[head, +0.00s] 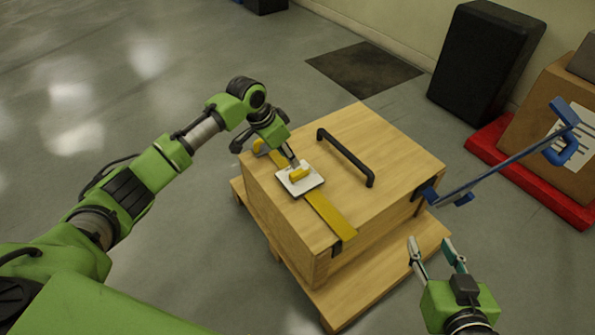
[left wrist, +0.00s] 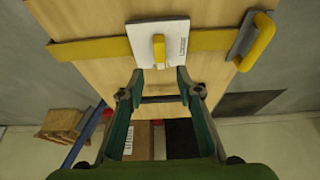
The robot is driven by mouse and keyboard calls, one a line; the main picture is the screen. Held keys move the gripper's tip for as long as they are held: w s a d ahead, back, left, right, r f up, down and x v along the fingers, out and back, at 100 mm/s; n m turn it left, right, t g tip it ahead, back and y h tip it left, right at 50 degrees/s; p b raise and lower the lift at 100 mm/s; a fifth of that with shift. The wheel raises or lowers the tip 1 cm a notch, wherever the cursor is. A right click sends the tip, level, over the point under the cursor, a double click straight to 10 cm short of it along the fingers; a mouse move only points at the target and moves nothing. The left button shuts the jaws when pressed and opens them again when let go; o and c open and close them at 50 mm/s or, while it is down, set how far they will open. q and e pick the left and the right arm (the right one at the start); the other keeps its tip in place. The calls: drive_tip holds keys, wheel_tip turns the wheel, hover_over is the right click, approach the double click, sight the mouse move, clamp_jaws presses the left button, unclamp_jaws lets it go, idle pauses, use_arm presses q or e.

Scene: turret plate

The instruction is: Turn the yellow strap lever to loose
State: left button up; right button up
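A wooden crate (head: 375,150) carries a yellow strap (head: 330,215) across its top. A white plate (head: 313,184) sits on the strap, with a small yellow lever (head: 299,174) on it. In the left wrist view the lever (left wrist: 159,50) stands in the middle of the plate (left wrist: 173,28); the plate's small print is unreadable. My left gripper (head: 293,161) is over the plate, close to the lever. In the left wrist view its fingers (left wrist: 160,82) are apart with the lever just beyond the tips, between their lines. My right gripper (head: 436,254) is open and empty, right of the crate.
A black handle (head: 345,158) arches over the crate top beside the plate. A grey and yellow buckle (left wrist: 250,40) is at one strap end. A wooden pallet (head: 350,292) lies beneath. Floor at left is clear.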

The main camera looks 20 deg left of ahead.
sight(299, 171)
use_arm(q)
drive_tip(key=b+x, duration=0.1)
drive_tip(key=x, duration=0.4)
drive_tip(key=shift+b, duration=0.4)
drive_tip(key=b+x, duration=0.1)
drive_tip(key=x, duration=0.2)
drive_tip(key=shift+w+f, duration=0.1)
drive_tip(key=shift+f, duration=0.1)
drive_tip(key=shift+w+d+f, duration=0.1)
drive_tip(key=shift+f, duration=0.1)
use_arm(e)
wheel_tip(299, 171, up, 18)
drive_tip(key=w+a+t+y, duration=0.1)
drive_tip(key=a+t+y, duration=0.1)
drive_tip(key=t, duration=0.7)
drive_tip(key=shift+a+n+y, duration=0.3)
drive_tip(key=shift+y, duration=0.3)
drive_tip(key=shift+f, duration=0.1)
use_arm(q)
clamp_jaws()
